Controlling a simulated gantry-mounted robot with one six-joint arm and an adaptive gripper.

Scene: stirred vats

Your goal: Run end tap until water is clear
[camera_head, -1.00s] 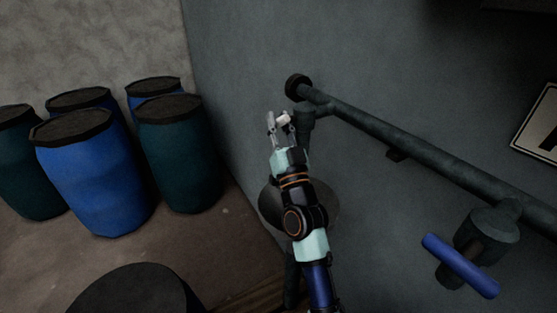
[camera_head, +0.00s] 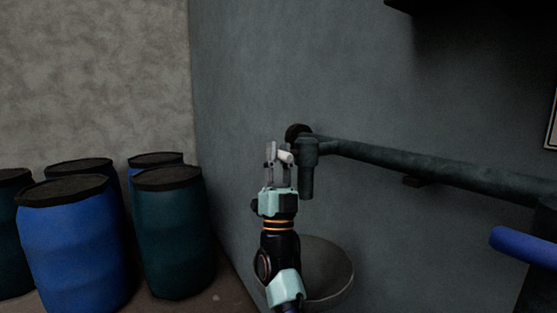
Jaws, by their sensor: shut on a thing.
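The end tap (camera_head: 309,175) is a dark fitting with a downward spout at the left end of the wall pipe. A short white handle (camera_head: 286,157) sticks out from it to the left. My gripper (camera_head: 276,156) is shut on this white handle, its fingers pointing up. I cannot tell how far the handle is turned. A round grey basin (camera_head: 338,272) is below the spout, partly hidden by my arm. No water shows at the spout, and the basin's inside is too dark and covered to judge.
The dark pipe (camera_head: 420,165) runs right along the grey wall. A blue handle (camera_head: 522,246) sits on another fitting at the right edge. Several blue and dark green drums (camera_head: 172,240) with black lids stand at the left.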

